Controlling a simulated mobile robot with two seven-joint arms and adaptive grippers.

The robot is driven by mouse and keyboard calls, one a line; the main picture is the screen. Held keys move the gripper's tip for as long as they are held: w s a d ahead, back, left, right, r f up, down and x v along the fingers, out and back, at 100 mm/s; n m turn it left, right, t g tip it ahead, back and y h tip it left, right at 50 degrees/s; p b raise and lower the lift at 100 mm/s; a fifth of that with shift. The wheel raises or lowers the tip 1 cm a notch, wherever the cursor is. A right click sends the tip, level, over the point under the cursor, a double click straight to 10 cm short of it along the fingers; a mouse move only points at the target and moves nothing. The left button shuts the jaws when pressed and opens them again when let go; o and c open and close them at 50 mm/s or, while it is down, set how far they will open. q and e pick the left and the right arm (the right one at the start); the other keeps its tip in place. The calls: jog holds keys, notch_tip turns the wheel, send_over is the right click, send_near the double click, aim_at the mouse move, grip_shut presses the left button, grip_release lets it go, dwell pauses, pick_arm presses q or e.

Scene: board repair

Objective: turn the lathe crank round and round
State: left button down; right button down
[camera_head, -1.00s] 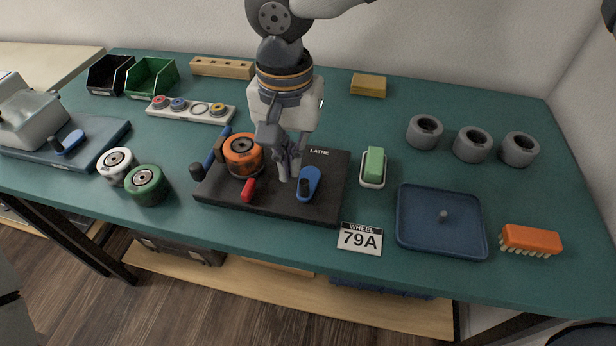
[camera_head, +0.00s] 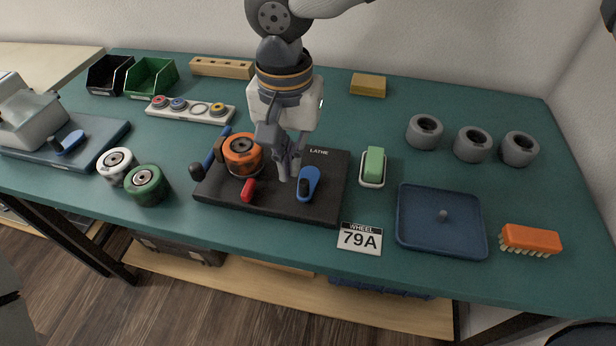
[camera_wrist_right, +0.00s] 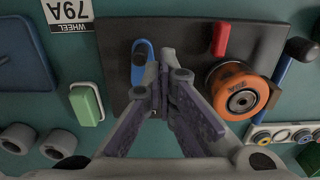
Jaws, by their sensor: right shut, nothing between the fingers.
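The lathe is a black base plate (camera_head: 325,198) with an orange wheel (camera_head: 242,155) mounted on it, a red lever (camera_head: 248,190) and a blue crank (camera_head: 309,182) with a dark knob. The crank also shows in the right wrist view (camera_wrist_right: 140,60), just beside the fingertips. My right gripper (camera_head: 289,174) is shut and empty, pointing down over the plate between the wheel and the crank. In the right wrist view the closed fingertips (camera_wrist_right: 160,82) are close to the crank; I cannot tell whether they touch it. My left gripper is not in view.
A blue bar with a dark knob (camera_head: 197,171) sticks out at the plate's left. A green block in a white tray (camera_head: 374,166), a "WHEEL 79A" card (camera_head: 360,239) and a blue tray (camera_head: 440,251) lie to the right. White and green wheels (camera_head: 147,186) stand left.

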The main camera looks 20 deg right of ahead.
aim_at(294, 196)
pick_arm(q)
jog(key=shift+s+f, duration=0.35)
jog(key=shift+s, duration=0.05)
pick_arm(e)
jog(key=shift+s+f, duration=0.1)
jog(key=shift+f, duration=2.25)
